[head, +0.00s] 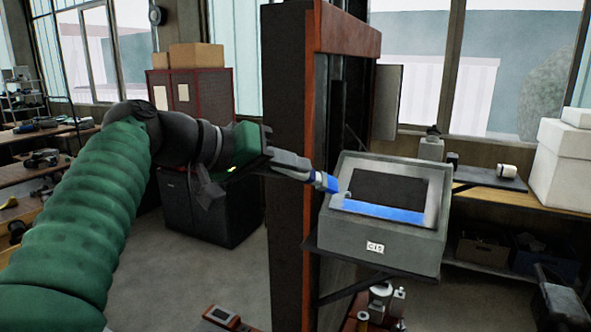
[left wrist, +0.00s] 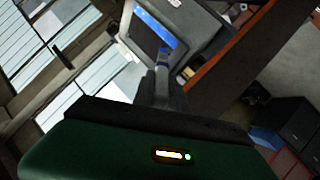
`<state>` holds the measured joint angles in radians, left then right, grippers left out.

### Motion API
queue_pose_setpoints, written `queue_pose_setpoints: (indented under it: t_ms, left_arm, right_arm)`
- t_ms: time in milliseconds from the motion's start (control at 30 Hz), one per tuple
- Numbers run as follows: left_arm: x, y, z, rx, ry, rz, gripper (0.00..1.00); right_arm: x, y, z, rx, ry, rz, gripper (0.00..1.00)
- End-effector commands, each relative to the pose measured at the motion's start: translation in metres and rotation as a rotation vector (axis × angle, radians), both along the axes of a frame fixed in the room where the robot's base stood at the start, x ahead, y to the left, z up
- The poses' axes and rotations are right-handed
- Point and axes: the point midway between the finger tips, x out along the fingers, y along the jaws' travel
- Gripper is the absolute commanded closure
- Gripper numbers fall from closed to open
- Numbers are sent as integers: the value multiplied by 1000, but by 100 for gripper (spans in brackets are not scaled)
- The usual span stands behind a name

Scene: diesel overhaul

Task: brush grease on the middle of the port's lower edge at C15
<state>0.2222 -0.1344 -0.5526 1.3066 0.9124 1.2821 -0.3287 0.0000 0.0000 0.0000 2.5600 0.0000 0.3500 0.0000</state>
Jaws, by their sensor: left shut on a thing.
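A grey box (head: 385,240) with a sloped face carries a label reading C15 (head: 375,247). A dark rectangular port (head: 390,188) is in its face, with a blue strip (head: 385,213) along the port's lower edge. My left gripper (head: 312,174) is shut on a small blue brush (head: 327,182). The brush points right, toward the left side of the box face, near the port's lower left corner; I cannot tell whether it touches. In the left wrist view the brush (left wrist: 164,56) stands in front of the port (left wrist: 148,38). My right gripper is not in view.
The box stands on a dark bracket (head: 335,292) beside a tall dark post (head: 285,130) with an orange-brown edge. A bench (head: 500,183) with white boxes (head: 565,165) is behind at right. Small metal parts (head: 380,300) sit below the bracket.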

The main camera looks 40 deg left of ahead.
Motion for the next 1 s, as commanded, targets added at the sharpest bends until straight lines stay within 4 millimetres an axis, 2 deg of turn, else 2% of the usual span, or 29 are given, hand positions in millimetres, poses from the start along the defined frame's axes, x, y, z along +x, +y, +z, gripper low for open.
queue_pose_setpoints:
  t_ms: [267, 600, 1000]
  left_arm:
    - [-1, -1, 1, 0, -1, -1, 100]
    - [-18, -5, 26, 0, -1, -1, 100]
    - [-18, -5, 24, 0, 0, -1, 100]
  right_arm:
    - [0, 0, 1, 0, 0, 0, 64]
    - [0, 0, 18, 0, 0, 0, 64]
    - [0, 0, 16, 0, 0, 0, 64]
